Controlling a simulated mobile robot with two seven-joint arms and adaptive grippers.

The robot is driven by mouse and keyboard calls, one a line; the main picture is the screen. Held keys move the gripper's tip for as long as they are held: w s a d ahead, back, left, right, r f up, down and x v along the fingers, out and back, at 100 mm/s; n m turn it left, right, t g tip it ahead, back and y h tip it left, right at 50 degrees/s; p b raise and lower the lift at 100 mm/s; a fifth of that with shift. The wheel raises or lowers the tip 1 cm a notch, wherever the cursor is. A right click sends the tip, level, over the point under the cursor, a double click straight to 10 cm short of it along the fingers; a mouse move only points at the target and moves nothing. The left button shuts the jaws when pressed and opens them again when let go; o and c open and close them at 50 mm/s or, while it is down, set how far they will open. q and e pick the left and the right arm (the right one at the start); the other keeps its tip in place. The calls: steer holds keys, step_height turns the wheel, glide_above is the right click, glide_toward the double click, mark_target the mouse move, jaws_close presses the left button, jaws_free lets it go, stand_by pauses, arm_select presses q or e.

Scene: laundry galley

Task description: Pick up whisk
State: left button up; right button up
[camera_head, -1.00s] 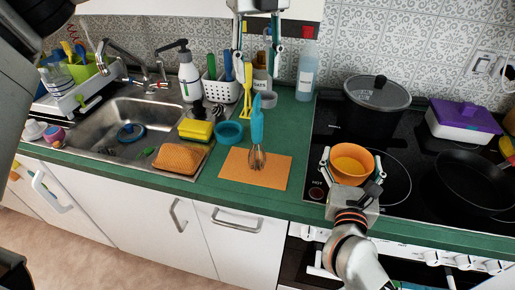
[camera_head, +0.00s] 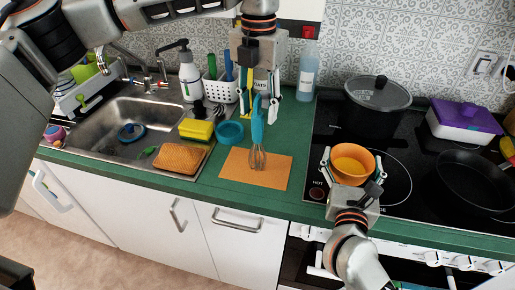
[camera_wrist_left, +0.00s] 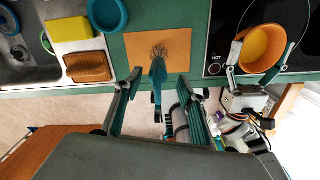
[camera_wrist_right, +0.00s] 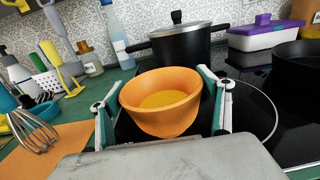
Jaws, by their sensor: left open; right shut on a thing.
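The whisk has a teal handle (camera_head: 257,127) and a wire head (camera_head: 257,158). It stands handle up, with its wires over the orange mat (camera_head: 273,178) on the green counter. My left gripper (camera_head: 257,115) is open around the upper handle, coming from above. In the left wrist view the whisk handle (camera_wrist_left: 158,72) lies between the open fingers; I see no grip on it. My right gripper (camera_head: 352,168) is shut on an orange bowl (camera_head: 352,157), at the cooktop's near left part. In the right wrist view the bowl (camera_wrist_right: 160,105) sits between both fingers.
A teal bowl (camera_head: 230,134) and a yellow sponge (camera_head: 197,129) are left of the mat, near the sink (camera_head: 120,105). A white basket (camera_head: 219,92) and a clear bottle (camera_head: 308,77) stand behind. A black pot (camera_head: 375,110) and a pan (camera_head: 474,180) are on the cooktop.

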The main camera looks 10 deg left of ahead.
mark_target(258, 127)
arm_select(q)
steer(key=shift+w+a+f, duration=0.1)
steer(key=shift+w+f, duration=0.05)
steer(key=shift+f, duration=1.45)
steer(key=shift+w+f, duration=0.1)
steer(key=shift+f, duration=1.45)
jaws_close()
